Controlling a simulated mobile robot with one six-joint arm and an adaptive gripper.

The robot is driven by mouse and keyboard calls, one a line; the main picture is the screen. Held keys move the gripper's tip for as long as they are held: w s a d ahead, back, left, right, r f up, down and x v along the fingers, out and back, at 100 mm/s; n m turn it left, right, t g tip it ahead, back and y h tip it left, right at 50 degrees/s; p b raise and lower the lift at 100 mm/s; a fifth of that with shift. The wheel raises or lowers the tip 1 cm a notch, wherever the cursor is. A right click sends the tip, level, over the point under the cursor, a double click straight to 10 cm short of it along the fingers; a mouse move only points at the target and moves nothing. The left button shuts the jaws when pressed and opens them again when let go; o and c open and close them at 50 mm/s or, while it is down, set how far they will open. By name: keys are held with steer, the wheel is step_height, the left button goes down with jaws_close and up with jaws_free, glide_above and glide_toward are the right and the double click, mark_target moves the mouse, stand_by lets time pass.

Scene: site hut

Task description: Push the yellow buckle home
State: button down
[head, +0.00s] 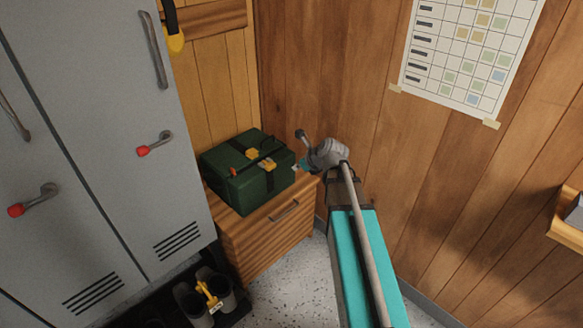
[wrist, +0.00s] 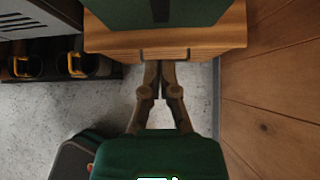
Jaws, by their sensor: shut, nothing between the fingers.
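A dark green toolbox (head: 245,190) sits with its lid down on a wooden cabinet (head: 262,235). A yellow buckle (head: 267,165) shows on its near upper edge, with another yellow piece just behind it on the lid. Whether the buckle lies flat is too small to tell. My gripper (wrist: 160,66) is shut and empty, its fingertips pointing at the cabinet's front edge below the toolbox. Only the toolbox's lower part (wrist: 205,12) shows in the wrist view; the buckle is out of that view. In the head view my wrist is right of the toolbox, and the fingers are hardly visible.
Grey lockers (head: 110,110) with red-tipped handles stand on the left. Dark boots (head: 190,300) with a yellow tag stand on a low rack below. A wood-panelled wall (head: 330,70) closes the right side.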

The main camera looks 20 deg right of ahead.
mark_target(273, 168)
steer(key=shift+w+a+r+b+x, duration=0.3)
steer(key=shift+b+x, duration=0.8)
steer(key=shift+x, duration=0.95)
steer(key=shift+w+a+r+b+x, duration=0.1)
steer(key=shift+w+r+b+x, duration=0.25)
steer(key=shift+b+x, duration=1.25)
steer(key=shift+w+a+r+b+x, duration=0.2)
steer(key=shift+r+b+x, duration=0.25)
steer(key=shift+x, duration=2.1)
steer(key=shift+f, duration=0.1)
steer(key=w+a, duration=0.1)
steer(key=w, duration=0.1)
steer(key=w+a, duration=0.1)
steer(key=w, duration=0.1)
steer(key=w+a, duration=0.1)
steer(key=w, duration=0.2)
steer(key=shift+w+a, duration=0.1)
steer(key=shift+a, duration=0.3)
